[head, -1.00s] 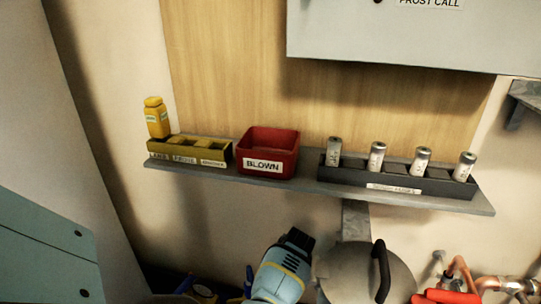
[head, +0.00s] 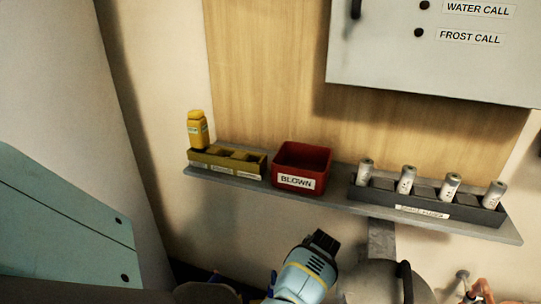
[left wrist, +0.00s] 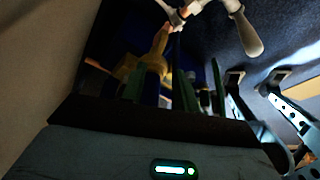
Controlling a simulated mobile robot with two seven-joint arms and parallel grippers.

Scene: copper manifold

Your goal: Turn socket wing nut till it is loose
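I cannot make out the socket wing nut in either view. In the left wrist view, the body of my left gripper (left wrist: 175,95) fills the bottom edge, with a small green light on it. Dark upright shapes above it may be its fingers, but the picture is too dark to tell whether they are open or shut or touch anything. A pale, rounded handle-like part (left wrist: 245,30) shows at the top of that view. My right gripper shows in neither view.
A grey wall shelf (head: 345,204) carries a yellow bottle (head: 197,130), a yellow divided tray (head: 228,164), a red BLOWN bin (head: 302,167) and a dark rack (head: 425,205) with several cylinders. A blue tool-like object (head: 305,275) and round lid (head: 375,285) stand below.

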